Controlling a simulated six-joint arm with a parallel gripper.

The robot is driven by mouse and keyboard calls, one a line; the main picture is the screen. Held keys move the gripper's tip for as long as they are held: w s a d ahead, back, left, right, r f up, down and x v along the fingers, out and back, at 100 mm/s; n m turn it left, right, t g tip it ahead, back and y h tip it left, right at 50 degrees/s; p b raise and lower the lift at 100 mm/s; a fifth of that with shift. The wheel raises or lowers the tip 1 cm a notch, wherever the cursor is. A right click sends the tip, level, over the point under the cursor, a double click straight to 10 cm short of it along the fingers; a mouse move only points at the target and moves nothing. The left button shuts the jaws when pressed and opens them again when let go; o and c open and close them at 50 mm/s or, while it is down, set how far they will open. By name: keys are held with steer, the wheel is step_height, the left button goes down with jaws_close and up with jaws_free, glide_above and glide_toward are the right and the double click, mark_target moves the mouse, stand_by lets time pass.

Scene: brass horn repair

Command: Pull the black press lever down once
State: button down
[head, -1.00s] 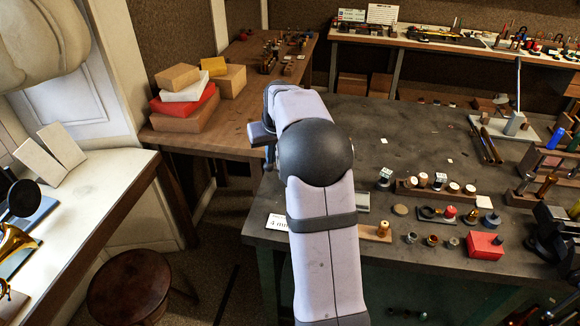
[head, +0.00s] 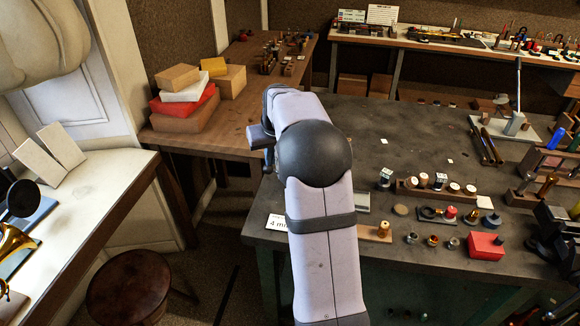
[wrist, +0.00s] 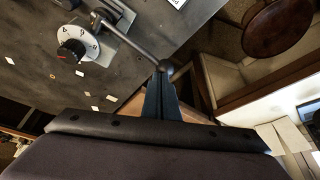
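In the wrist view, the press lever (wrist: 132,44) is a dark grey metal bar with a round ball knob (wrist: 167,67) at its end. It slants from a metal base plate (wrist: 124,14) at the top towards my fingertips. My gripper (wrist: 161,76) has its dark fingers close together, and they look shut. The tips are at the knob; I cannot tell whether they touch it or only overlap it in the picture. In the head view my own arm hides my fingers and the lever. Part of the metal plate (head: 362,203) shows right of my arm.
A white numbered dial (wrist: 73,43) with a dark knob is beside the lever. The dark workbench (head: 400,140) holds small parts, a red block (head: 486,245) and racks at the right. A wooden stool (head: 130,288) stands at lower left. The bench's middle is mostly clear.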

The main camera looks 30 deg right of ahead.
steer(key=shift+a+f+b, duration=0.1)
steer(key=shift+f+b, duration=0.2)
steer(key=shift+f, duration=0.35)
stand_by(0.5)
steer(key=shift+f, duration=0.3)
steer(key=shift+s+f, duration=0.1)
steer(key=shift+f, duration=0.1)
stand_by(0.7)
steer(key=shift+r, duration=0.15)
steer(key=shift+w+r+p, duration=0.2)
steer(key=shift+r+p, duration=2.5)
steer(key=shift+r, duration=0.7)
